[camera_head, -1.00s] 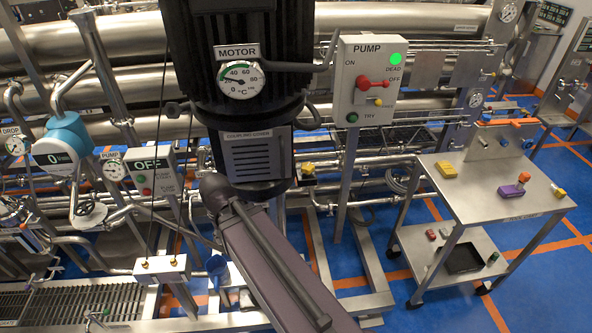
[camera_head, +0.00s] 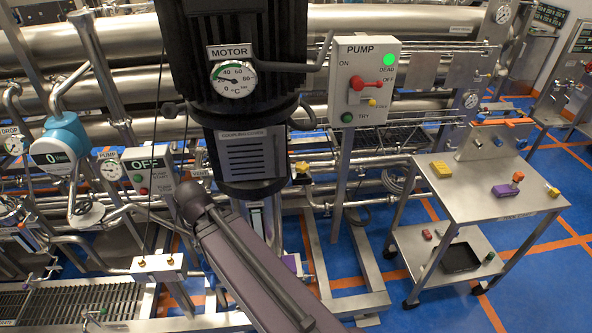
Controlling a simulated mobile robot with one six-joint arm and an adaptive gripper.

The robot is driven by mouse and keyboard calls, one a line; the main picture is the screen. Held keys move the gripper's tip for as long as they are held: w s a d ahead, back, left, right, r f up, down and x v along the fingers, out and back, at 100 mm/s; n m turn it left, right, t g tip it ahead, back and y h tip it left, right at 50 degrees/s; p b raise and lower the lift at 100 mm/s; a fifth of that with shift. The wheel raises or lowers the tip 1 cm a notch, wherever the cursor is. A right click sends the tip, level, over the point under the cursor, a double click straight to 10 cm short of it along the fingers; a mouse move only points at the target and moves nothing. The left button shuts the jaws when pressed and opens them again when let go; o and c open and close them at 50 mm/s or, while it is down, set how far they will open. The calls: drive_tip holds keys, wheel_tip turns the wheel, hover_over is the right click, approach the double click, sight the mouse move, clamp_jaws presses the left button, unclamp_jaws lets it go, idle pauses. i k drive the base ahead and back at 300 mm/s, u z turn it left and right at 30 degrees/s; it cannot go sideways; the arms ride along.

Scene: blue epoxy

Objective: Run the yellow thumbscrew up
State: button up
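A small yellow knob (camera_head: 372,103) sits on the front of the grey PUMP box (camera_head: 338,90), below and right of its red switch handle (camera_head: 367,85). I cannot tell from this view which of these is the thumbscrew, or see any thread. My dark purple arm (camera_head: 250,265) crosses the lower middle. My gripper is not visible; the arm and motor hide much of the area behind them.
The black motor (camera_head: 233,60) with its gauge blocks the middle. A steel cart (camera_head: 470,195) at the right carries a yellow block (camera_head: 442,169) and a purple block (camera_head: 506,190). An OFF panel (camera_head: 150,170) and a blue-topped meter (camera_head: 62,145) stand at the left. Blue floor (camera_head: 540,290) is open at the lower right.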

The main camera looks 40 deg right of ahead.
sight(302, 168)
drive_tip(key=u, duration=0.1)
drive_tip(key=k, duration=1.7)
drive_tip(key=z, duration=1.05)
drive_tip(key=i, duration=1)
drive_tip(key=z, duration=0.05)
